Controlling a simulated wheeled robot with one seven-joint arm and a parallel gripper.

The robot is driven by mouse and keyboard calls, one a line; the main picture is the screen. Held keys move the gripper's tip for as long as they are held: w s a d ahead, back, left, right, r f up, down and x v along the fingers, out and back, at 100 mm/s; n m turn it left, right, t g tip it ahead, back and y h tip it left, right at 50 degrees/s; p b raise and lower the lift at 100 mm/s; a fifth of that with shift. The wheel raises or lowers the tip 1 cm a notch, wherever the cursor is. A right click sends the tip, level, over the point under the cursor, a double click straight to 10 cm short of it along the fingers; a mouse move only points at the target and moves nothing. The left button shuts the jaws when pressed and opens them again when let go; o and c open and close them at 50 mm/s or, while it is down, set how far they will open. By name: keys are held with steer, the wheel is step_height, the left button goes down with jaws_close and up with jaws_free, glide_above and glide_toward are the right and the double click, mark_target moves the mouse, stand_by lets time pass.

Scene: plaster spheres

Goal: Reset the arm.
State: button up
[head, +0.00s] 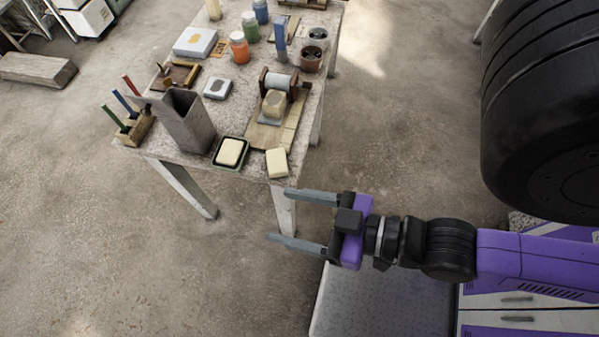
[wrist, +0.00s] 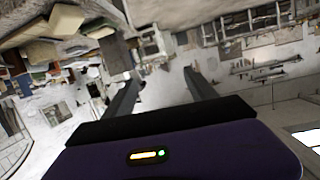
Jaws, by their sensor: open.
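My gripper (head: 292,218) is open and empty in the head view. My purple and black arm reaches in from the right. The gripper is in front of the near right corner of the worktable (head: 165,148), apart from the things on it. In the wrist view my gripper's dark fingers (wrist: 160,85) are spread, with nothing held between them and a tilted, distant view of the room beyond.
Near the table's front edge are a cream block (head: 277,162), a dish with another block (head: 230,152) and a tall grey container (head: 186,122).

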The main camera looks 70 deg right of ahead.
steer(key=shift+s+d+r+n+y, duration=0.15)
steer(key=shift+s+d+n, duration=0.15)
steer(key=shift+s, duration=0.3)
steer(key=shift+s+d+r+n+y, duration=0.15)
steer(key=shift+s+d+n, duration=0.1)
steer(key=shift+s, duration=0.35)
stand_by(0.5)
